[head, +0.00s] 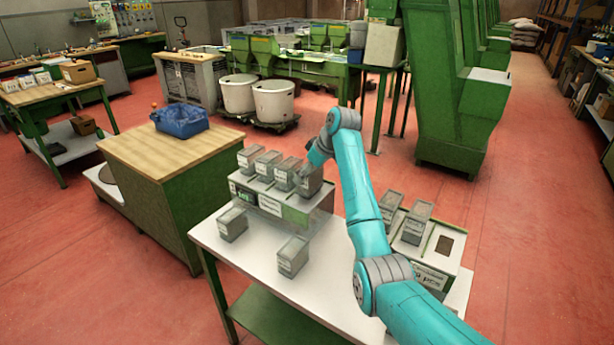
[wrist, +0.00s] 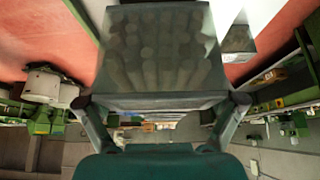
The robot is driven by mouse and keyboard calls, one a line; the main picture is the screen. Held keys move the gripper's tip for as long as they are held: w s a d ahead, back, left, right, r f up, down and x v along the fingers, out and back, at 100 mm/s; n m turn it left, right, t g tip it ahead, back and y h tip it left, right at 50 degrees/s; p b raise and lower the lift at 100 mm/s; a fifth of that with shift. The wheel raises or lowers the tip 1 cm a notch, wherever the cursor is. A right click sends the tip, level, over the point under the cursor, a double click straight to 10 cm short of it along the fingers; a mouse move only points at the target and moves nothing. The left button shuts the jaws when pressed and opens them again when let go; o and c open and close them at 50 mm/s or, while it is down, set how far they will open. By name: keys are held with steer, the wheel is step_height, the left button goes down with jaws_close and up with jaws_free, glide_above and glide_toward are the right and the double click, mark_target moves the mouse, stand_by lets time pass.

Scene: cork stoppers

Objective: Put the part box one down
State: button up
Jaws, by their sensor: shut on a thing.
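My gripper (head: 318,157) is shut on a grey, see-through part box (head: 309,184). In the wrist view, the two fingers of my gripper (wrist: 160,101) press on either side of this box (wrist: 155,48), and cork stoppers show dimly inside it. In the head view, the held box is at the right end of a row of similar boxes (head: 267,163) on a white and green stand (head: 262,196). I cannot tell whether it touches the stand. Its label is too small to read.
Two loose grey boxes, one at left (head: 232,224) and one in front (head: 293,256), stand on the white table (head: 235,258). A second stand (head: 438,266) with boxes is at right, beyond my arm. A wooden-topped cabinet (head: 150,150) with a blue bin (head: 180,121) is at left.

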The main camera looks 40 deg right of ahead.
steer(key=shift+f, duration=0.5)
steer(key=shift+f, duration=0.1)
steer(key=o, duration=0.8)
steer(key=shift+o, duration=0.2)
steer(key=v, duration=1.2)
